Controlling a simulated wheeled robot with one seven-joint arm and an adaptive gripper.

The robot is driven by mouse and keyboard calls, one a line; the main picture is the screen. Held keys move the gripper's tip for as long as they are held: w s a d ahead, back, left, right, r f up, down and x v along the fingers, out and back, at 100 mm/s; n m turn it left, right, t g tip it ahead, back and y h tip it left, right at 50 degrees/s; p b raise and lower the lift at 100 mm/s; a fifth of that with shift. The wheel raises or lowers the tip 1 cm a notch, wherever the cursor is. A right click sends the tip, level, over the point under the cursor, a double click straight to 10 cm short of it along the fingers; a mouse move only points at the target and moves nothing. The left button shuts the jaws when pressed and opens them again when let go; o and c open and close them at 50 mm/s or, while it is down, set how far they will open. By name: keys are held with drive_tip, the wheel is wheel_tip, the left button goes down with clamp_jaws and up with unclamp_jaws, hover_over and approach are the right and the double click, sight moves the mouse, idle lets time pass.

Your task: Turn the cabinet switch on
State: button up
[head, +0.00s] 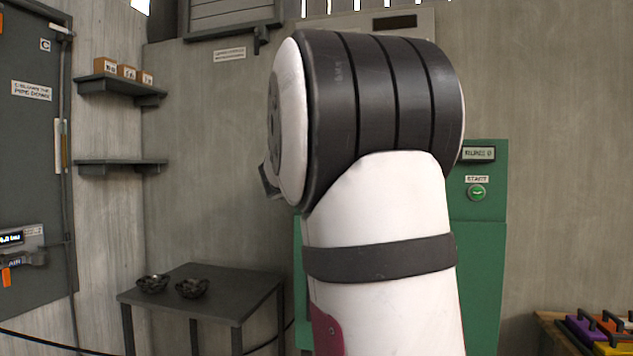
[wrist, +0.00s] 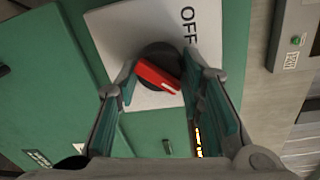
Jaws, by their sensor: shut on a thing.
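The cabinet switch (wrist: 156,76) is a red handle on a dark round base, mounted on a white plate (wrist: 118,40) marked OFF. The plate is on the front of a green cabinet (wrist: 50,85) in the wrist view. My gripper (wrist: 158,82) has a finger on each side of the red handle and is shut on it. In the head view my own arm hides the switch and most of the green cabinet (head: 485,250).
A dark table (head: 215,283) with two dark bowls (head: 192,288) stands at the left. Wall shelves (head: 120,87) hold small boxes. The green cabinet has a lit green START button (head: 477,191). Coloured trays (head: 590,330) sit at the lower right.

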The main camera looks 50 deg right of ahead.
drive_tip(key=o, duration=1.2)
drive_tip(key=shift+c, duration=0.2)
drive_tip(key=v, duration=1.2)
drive_tip(key=shift+w+a, duration=0.1)
